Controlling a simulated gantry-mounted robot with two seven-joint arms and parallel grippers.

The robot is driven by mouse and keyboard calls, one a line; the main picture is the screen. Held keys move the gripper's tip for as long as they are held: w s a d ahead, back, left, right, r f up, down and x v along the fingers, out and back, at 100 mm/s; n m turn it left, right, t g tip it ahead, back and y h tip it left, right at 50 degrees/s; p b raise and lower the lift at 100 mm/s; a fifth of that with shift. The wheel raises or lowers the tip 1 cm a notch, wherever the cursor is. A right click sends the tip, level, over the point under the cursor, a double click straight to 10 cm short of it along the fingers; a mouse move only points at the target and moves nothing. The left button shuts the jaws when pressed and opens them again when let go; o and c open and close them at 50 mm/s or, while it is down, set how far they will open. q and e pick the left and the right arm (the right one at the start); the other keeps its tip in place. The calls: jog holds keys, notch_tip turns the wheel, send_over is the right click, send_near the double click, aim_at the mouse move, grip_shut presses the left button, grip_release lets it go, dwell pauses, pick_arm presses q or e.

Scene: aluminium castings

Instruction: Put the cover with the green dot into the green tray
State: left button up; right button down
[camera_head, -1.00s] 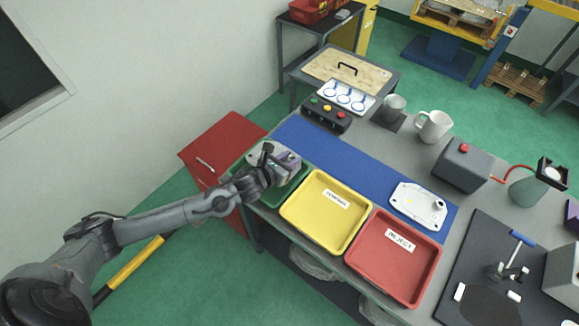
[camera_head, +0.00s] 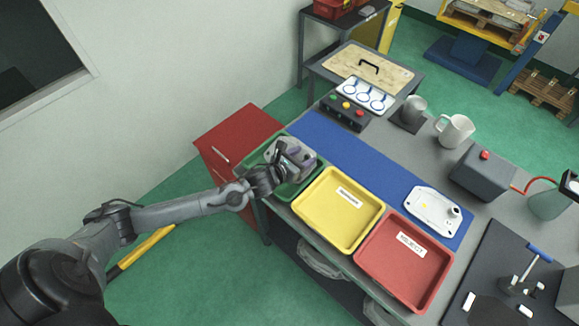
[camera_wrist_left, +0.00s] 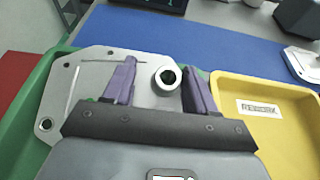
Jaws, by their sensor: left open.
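A pale grey metal cover (camera_wrist_left: 92,72) with a raised round boss lies in the green tray (camera_wrist_left: 22,112) in the left wrist view. In the head view the green tray (camera_head: 311,184) stands at the left end of the tray row, with the cover (camera_head: 274,146) partly hidden by my gripper. My left gripper (camera_head: 286,163) is over it. In the left wrist view its purple fingers (camera_wrist_left: 160,78) are open, one on each side of the boss, apart from it. My right gripper is not in view.
A yellow tray (camera_head: 320,231) and a red reject tray (camera_head: 381,275) stand to the right along the table edge. Another cover (camera_head: 428,213) lies on the blue mat (camera_head: 365,165). A red cabinet (camera_head: 228,140) stands left of the table.

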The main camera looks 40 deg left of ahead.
pick_arm(q)
jog(key=shift+g, duration=0.3)
jog(key=s, duration=0.3)
jog(key=s+d+f, duration=0.1)
jog(key=s, duration=0.1)
jog(key=shift+s+p, duration=0.2)
jog(key=shift+p, duration=0.1)
jog(key=v, duration=0.6)
jog(key=shift+s+a+r+p, duration=0.15)
jog(key=shift+r+p, duration=0.15)
jog(key=shift+r, duration=0.3)
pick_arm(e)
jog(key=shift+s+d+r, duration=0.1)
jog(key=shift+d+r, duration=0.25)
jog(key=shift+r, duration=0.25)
